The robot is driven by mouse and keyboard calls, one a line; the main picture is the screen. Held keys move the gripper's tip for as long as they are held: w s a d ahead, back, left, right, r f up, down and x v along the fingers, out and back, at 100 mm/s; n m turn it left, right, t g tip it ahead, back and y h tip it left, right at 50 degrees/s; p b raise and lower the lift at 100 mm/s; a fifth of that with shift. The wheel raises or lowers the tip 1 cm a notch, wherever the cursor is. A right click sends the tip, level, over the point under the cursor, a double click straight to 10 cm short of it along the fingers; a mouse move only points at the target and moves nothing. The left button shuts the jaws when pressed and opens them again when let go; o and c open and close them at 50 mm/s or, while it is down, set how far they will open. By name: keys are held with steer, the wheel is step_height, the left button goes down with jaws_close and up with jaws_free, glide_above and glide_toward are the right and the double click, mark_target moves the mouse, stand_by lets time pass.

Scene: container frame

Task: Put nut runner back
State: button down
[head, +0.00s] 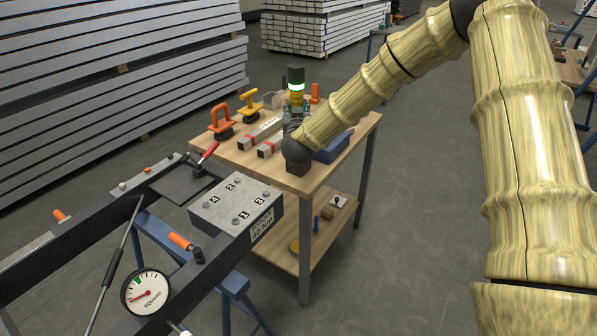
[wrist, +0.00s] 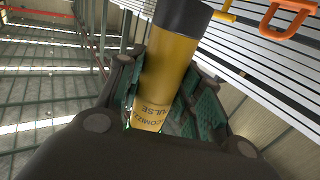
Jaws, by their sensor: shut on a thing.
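In front stands a dark frame with a numbered grey block (head: 238,207) and a gauge (head: 146,292). Floor right of the table is clear.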

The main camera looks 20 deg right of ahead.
steer(key=shift+d, duration=0.3)
steer(key=shift+f, duration=0.25)
steer(key=shift+f+p, duration=0.5)
steer(key=shift+f, duration=4.2)
steer(key=c, duration=1)
jaws_free()
steer(key=shift+f, duration=0.1)
steer(key=shift+o, duration=0.2)
steer(key=shift+s, duration=0.1)
steer(key=b+v, duration=0.2)
steer(key=v, duration=1)
steer(key=shift+a, duration=0.15)
